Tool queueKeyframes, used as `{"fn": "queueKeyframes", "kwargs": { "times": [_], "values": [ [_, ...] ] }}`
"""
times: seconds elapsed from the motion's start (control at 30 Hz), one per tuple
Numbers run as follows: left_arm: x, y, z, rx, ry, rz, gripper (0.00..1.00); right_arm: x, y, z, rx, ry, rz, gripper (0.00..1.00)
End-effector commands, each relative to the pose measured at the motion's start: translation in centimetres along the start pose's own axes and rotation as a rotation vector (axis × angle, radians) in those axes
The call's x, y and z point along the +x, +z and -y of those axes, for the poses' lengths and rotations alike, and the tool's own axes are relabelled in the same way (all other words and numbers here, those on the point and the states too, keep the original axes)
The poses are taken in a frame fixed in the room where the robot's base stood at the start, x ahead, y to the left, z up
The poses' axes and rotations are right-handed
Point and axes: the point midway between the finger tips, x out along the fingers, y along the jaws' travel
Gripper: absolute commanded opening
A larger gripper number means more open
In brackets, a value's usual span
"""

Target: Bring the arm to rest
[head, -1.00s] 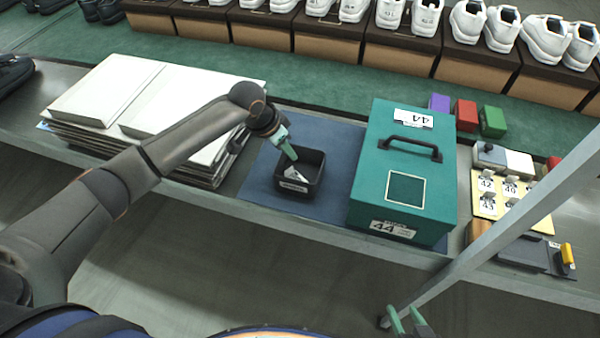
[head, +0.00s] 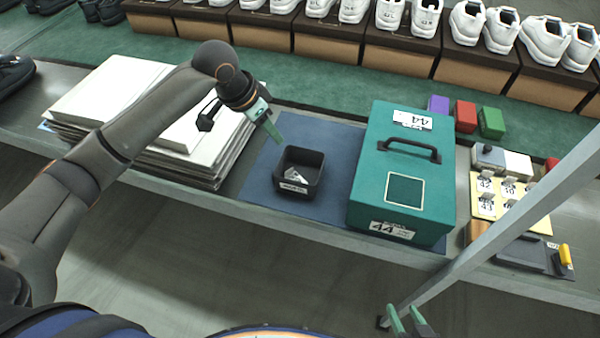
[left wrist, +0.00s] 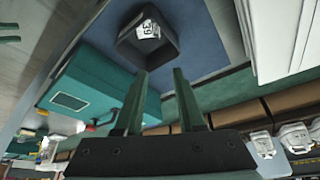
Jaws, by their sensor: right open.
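My left gripper (head: 273,130) is raised above the blue mat, to the upper left of the small black bin (head: 286,186). The left wrist view shows its two green fingers (left wrist: 160,72) apart with nothing between them. The bin stands upright on the mat and holds white tags; it also shows in the left wrist view (left wrist: 166,56), beyond the fingertips. My right gripper (head: 408,320) is at the bottom edge of the head view, its green fingers apart and empty, in front of the bench.
A teal box (head: 370,185) with a black handle stands right of the bin on the blue mat (head: 262,188). Stacked white sheets (head: 90,95) lie left. A tag board (head: 477,190) and small coloured blocks are at the right. Shoes on boxes line the back.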

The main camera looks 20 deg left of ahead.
Motion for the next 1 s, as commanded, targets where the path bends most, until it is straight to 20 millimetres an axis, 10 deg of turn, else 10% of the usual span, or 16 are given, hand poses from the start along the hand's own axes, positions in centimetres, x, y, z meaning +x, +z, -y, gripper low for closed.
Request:
{"fn": "queueKeyframes", "kwargs": {
  "times": [0.73,1.0],
  "values": [
    [-1.6,0.2,-0.4,0.003,0.003,0.001,0.39,-0.1,-0.1,0.0,0.000,0.000,0.000,0.50],
    [3.1,3.8,-6.5,0.040,0.046,-0.016,0.39,-0.1,-0.1,0.0,0.000,0.000,0.000,0.50]
  ]
}}
